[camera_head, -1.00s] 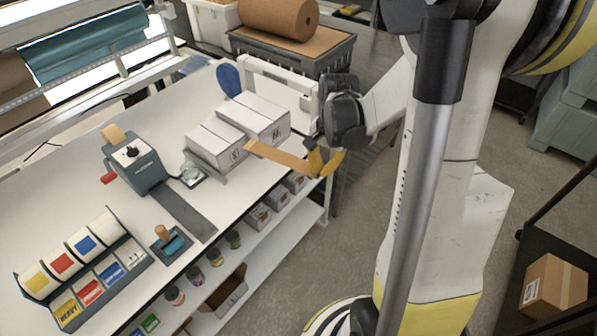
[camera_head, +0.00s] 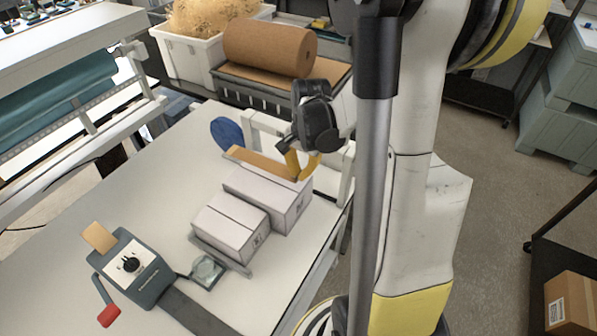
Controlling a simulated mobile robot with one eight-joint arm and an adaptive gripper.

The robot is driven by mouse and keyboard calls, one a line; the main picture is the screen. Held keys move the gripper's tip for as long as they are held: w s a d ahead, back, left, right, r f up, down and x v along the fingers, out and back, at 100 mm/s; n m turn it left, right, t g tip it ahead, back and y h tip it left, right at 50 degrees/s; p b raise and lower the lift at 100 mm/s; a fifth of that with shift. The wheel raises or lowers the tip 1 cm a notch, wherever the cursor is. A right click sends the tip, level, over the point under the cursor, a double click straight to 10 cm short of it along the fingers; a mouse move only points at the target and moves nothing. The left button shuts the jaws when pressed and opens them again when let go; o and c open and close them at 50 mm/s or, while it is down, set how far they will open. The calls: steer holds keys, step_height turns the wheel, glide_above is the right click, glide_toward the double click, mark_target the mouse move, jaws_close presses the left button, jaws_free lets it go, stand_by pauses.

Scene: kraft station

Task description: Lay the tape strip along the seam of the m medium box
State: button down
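The larger white box (camera_head: 262,194), which I take for the m medium box, sits closed on the white table with a seam line along its top. My gripper (camera_head: 299,166), with yellow fingers, is shut on the right end of a tan tape strip (camera_head: 260,161). The strip extends left from the fingers, over or just behind the far edge of the larger box. I cannot tell whether it touches the box. A smaller white box (camera_head: 230,222) stands directly in front of the larger one.
A tape dispenser (camera_head: 138,268) with a red-knobbed crank stands at the front left. A blue paddle-shaped object (camera_head: 226,133) and a white frame (camera_head: 262,126) are behind the boxes. A brown paper roll (camera_head: 268,47) lies farther back. The table left of the boxes is clear.

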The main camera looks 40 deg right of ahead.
mark_target(299, 194)
steer(key=shift+s+f+b, duration=0.1)
steer(key=shift+f+b, duration=1.8)
steer(key=shift+f, duration=1.05)
steer(key=shift+f+b, duration=0.4)
steer(key=shift+b, duration=0.2)
steer(key=c, duration=1.5)
jaws_free()
steer(key=shift+c, duration=0.2)
steer(key=shift+r+p, duration=1.6)
steer(key=shift+r, duration=0.75)
